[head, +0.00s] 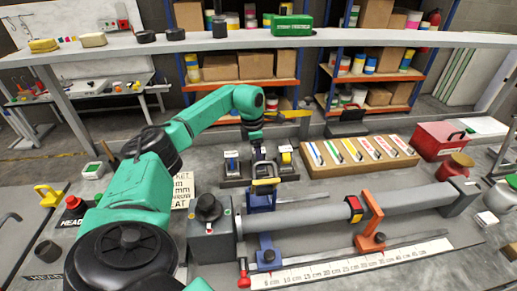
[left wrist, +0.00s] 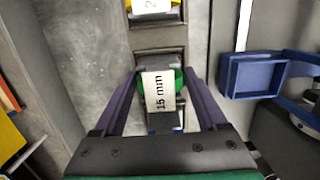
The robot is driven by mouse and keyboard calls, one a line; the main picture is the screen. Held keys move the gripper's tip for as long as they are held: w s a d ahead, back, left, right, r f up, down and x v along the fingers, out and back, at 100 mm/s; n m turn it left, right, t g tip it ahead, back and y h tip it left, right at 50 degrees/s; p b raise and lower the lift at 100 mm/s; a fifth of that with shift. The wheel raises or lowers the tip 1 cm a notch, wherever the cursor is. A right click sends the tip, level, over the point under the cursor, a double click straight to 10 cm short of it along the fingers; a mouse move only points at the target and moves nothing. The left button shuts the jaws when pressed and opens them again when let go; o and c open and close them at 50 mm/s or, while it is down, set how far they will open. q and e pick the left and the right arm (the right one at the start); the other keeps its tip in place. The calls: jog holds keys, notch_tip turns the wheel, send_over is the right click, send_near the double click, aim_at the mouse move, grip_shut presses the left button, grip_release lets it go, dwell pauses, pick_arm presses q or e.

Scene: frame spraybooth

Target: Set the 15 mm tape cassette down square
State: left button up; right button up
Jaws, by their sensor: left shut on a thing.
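The 15 mm tape cassette (left wrist: 157,92), with a white label and green tape, is between the two fingers of my left gripper (left wrist: 158,88) in the left wrist view. Its label looks slightly turned relative to the dark holder (left wrist: 160,38) behind it. In the head view, my left gripper (head: 262,167) points down at the middle of the dark holder (head: 234,182) and hides the held cassette. I cannot tell whether the cassette touches the holder. A yellow cassette (head: 285,155) stands to the right and a blue one (head: 231,160) to the left. My right gripper is not in view.
Blue clamp parts (head: 262,201) and a long grey tube (head: 300,218) lie in front of the holder. A wooden tray (head: 316,170) of coloured strips is to the right. A red box (head: 437,140) stands beyond it. A blue tray-like part (left wrist: 235,75) is beside the fingers.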

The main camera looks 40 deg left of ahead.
pick_arm(q)
jog(key=shift+f, duration=0.2)
dwell(0.4)
jog(key=o, duration=1.4)
jog(key=shift+c, duration=0.2)
jog(key=shift+r, duration=0.15)
notch_tip(320, 180, up, 6)
jog(key=p, duration=0.5)
jog(key=shift+p, duration=0.35)
